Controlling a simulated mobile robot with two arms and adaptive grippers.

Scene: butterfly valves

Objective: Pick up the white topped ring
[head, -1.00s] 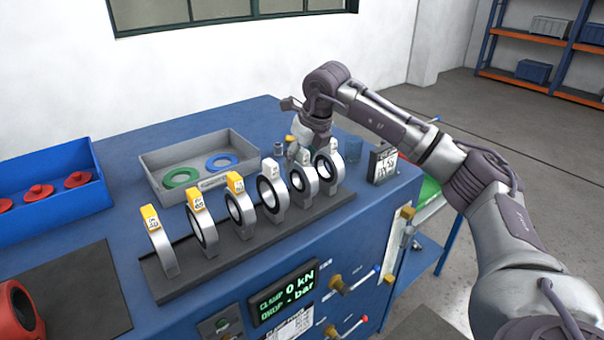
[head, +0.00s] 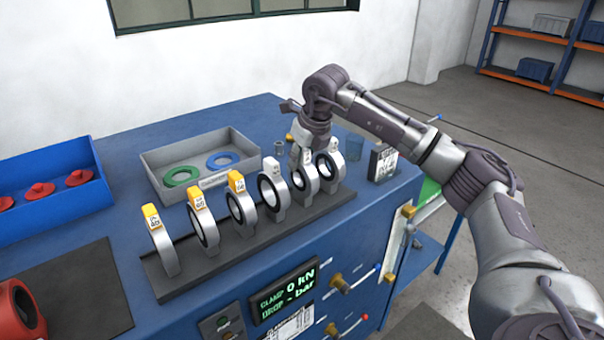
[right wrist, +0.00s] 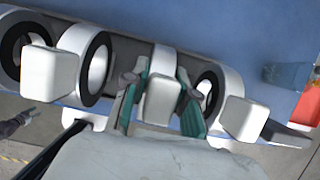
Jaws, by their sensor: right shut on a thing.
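Three rings with white tops stand upright at the right end of the rack, the leftmost of them being one white-topped ring (head: 271,190). My right gripper (head: 302,156) comes down from above onto the middle white-topped ring (head: 305,178). In the right wrist view, its teal-padded fingers (right wrist: 160,100) are shut on that ring's white top (right wrist: 163,98), one on each side. The ring appears to be still standing in the rack between its neighbours. Another white-topped ring (head: 333,169) stands close to its right. My left gripper is not in view.
Several yellow-topped rings, such as one yellow-topped ring (head: 202,225), stand left on the dark rack (head: 225,256). A grey tray (head: 150,160) with green and blue flat rings lies behind. A clear cup (head: 354,148) and small display (head: 383,162) are close right.

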